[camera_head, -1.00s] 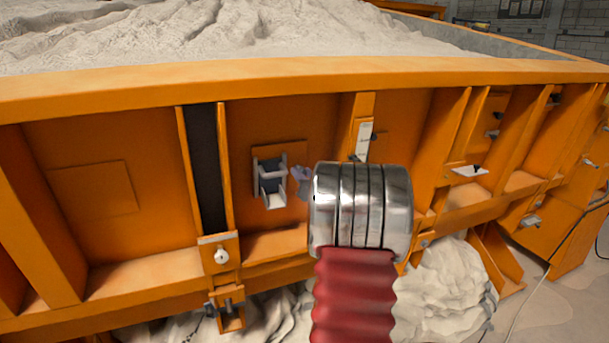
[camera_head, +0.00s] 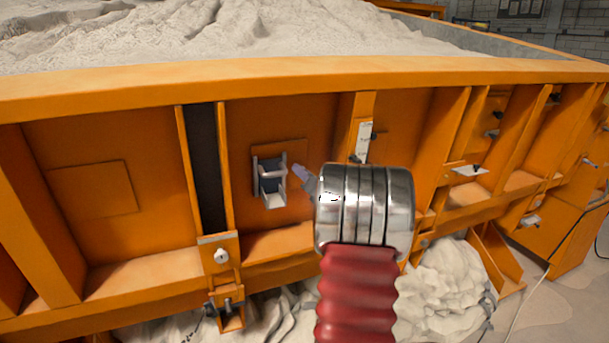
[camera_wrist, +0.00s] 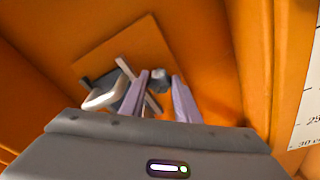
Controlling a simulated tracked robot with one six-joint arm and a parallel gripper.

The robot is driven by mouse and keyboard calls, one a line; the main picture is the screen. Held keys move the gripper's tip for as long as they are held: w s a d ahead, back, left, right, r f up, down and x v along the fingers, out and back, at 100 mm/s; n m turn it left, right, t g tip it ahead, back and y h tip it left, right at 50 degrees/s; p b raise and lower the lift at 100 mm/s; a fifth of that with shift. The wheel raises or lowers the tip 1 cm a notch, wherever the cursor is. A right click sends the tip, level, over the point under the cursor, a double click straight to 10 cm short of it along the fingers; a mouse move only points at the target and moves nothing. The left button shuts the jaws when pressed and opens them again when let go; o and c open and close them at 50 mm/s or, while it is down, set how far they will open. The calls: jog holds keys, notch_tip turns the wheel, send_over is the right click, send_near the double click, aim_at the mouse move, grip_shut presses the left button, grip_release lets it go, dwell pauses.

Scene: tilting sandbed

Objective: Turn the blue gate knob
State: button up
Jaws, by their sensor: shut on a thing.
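The blue gate knob (camera_wrist: 158,80) looks dull grey-blue in the wrist view. It sits between the two pale purple fingers of my gripper (camera_wrist: 160,88), in front of an orange plate. My gripper (camera_head: 302,173) is shut on it. In the head view, the fingertips are just right of a small gate with a pale metal frame (camera_head: 271,199) and a dark inner face. The knob cannot be made out there, and my silver wrist and red sleeve cover the area to the right. The frame also shows left of the fingers in the wrist view (camera_wrist: 104,92).
The orange sandbed wall (camera_head: 90,245) has upright ribs close on both sides of the gate. A white scale strip (camera_head: 364,138) is on the rib to the right. Pale sand (camera_head: 200,35) fills the bed above, and a sand heap (camera_head: 450,285) lies below.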

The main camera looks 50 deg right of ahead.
jog(key=m+t, duration=0.1)
jog(key=m, duration=0.6)
jog(key=f+m+t+h, duration=0.1)
jog(key=m, duration=0.7)
jog(key=f+m, duration=0.1)
jog(key=m, duration=0.7)
jog(key=shift+d+t+h, duration=0.2)
jog(key=shift+t+h, duration=0.1)
jog(key=shift+t, duration=0.1)
jog(key=shift+m, duration=0.3)
jog(key=o, duration=0.8)
jog(key=shift+r, duration=0.1)
jog(key=shift+c, duration=0.2)
jog(key=o, duration=0.3)
jog(key=shift+a+r, duration=0.1)
jog(key=shift+r, duration=0.05)
jog(key=shift+s, duration=0.1)
jog(key=v, duration=1.3)
jog(key=shift+s+a+f, duration=0.15)
jog(key=shift+s+f, duration=0.05)
jog(key=shift+f, duration=0.1)
